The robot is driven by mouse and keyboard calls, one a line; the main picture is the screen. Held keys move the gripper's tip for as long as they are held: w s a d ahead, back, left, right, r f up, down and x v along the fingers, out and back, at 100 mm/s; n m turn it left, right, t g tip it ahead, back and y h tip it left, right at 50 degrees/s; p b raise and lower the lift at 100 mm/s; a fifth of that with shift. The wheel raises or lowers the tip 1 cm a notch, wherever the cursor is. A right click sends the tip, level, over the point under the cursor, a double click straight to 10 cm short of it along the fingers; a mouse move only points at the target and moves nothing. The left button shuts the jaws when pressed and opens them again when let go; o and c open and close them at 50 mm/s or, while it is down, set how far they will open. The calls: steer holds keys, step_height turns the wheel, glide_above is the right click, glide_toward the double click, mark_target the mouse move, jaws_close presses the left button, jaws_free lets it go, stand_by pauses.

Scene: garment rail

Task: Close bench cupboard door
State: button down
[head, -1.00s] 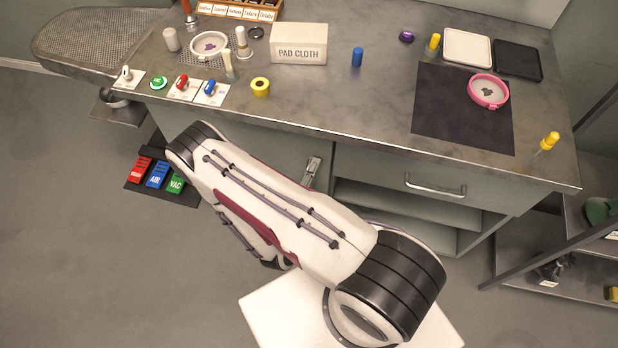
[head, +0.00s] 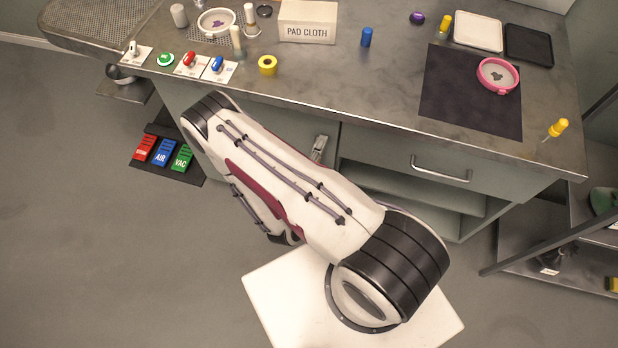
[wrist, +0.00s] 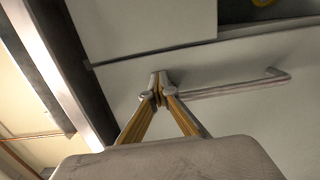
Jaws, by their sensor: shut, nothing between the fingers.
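The cupboard door (head: 278,138) is the grey-green panel at the left of the bench front, partly behind my arm. Its metal handle (head: 319,147) shows just past my arm. In the wrist view the door (wrist: 240,120) fills the middle and right, with the handle bar (wrist: 235,87) across it. The door's edge runs along the neighbouring panel (wrist: 145,28) with a thin dark line between; any small gap is hard to judge. My gripper (wrist: 158,85) is shut and empty, its tips by one end of the handle. I cannot tell whether they touch the door.
A drawer with a handle (head: 440,170) and open shelves (head: 410,190) are right of the door. Coloured pedals (head: 161,152) are on the floor at left.

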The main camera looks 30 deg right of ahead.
steer(key=v, duration=1.4)
steer(key=shift+s+d, duration=0.35)
steer(key=shift+d, duration=0.05)
stand_by(0.7)
stand_by(0.6)
steer(key=shift+a, duration=0.1)
